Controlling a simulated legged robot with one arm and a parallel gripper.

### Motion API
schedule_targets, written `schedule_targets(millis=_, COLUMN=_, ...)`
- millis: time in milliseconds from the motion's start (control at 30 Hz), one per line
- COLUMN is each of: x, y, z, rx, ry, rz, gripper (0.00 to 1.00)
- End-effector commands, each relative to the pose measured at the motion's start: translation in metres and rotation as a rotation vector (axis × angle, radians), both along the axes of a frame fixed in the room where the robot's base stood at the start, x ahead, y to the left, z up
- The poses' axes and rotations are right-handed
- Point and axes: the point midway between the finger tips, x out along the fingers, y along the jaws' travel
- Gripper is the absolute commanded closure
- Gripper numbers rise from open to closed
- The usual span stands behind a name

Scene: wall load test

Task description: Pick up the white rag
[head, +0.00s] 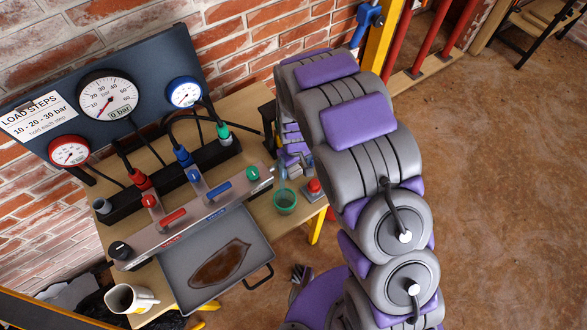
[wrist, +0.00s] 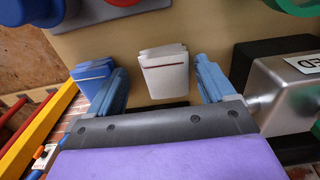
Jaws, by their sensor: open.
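The white rag (wrist: 165,72) shows in the wrist view as a small folded stack with a dark reddish stripe, on the tan bench top. My gripper (wrist: 160,76) is open, with one blue-grey finger on each side of the rag. Gaps show between the rag and both fingers, and the jaws hold nothing. A blue folded cloth (wrist: 92,72) lies just outside the left finger. In the head view my arm reaches over the bench's right end, and I cannot make out the white rag there.
A metal block (wrist: 285,90) stands close to the right finger. In the head view a green cup (head: 286,201) and a red button (head: 314,188) sit near the bench's right end. A tray (head: 186,288) with a brown puddle and a white mug (head: 122,297) are at the front.

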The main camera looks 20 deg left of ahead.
Motion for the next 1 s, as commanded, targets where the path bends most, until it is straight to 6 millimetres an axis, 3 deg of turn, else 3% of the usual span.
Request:
schedule_targets(millis=67, x=0.0003, y=0.0031, z=-0.0002, rx=-0.003, ry=-0.002, rz=0.001, gripper=0.17)
schedule_targets(millis=700, x=0.0000, y=0.0006, z=0.0003, rx=-0.001, ry=0.001, rz=0.002, gripper=0.77)
schedule_targets(millis=1000, x=0.0005, y=0.0052, z=0.0027, rx=-0.005, ry=-0.001, rz=0.001, gripper=0.77)
